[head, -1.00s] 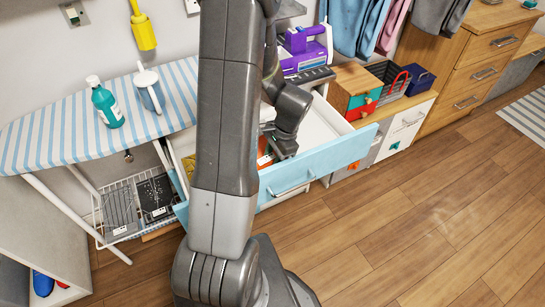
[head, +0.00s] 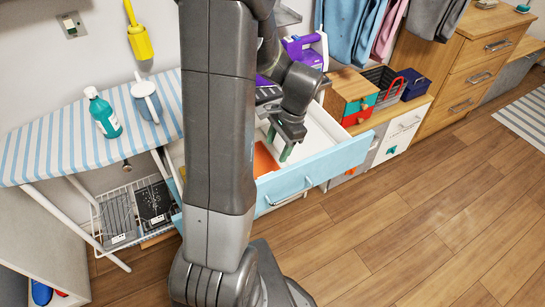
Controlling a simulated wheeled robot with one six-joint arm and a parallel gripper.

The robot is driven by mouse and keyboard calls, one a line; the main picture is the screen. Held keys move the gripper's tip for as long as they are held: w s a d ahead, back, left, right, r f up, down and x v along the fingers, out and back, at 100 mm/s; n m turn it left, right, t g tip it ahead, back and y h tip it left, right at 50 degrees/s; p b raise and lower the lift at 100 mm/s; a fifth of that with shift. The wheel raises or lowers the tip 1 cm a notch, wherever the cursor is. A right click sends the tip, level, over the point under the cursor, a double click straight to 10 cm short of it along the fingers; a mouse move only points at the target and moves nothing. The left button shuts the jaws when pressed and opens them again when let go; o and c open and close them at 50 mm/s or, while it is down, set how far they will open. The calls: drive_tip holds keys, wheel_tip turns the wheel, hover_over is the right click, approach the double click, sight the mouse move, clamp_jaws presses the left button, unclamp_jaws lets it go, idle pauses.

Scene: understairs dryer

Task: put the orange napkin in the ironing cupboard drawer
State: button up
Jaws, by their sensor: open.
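The orange napkin (head: 265,160) lies flat inside the open drawer (head: 318,170), which has a light blue front and white inner walls. My arm hides the napkin's left part and much of the drawer's left half. My gripper (head: 281,146) is open and empty, pointing down over the drawer just right of the napkin. It looks apart from the napkin, though its exact height is hard to tell.
A wooden box (head: 350,96) sits right of the drawer. The wooden floor (head: 410,220) at front right is clear.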

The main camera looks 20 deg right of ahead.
drive_tip(key=shift+v, duration=1.7)
drive_tip(key=shift+c, duration=0.5)
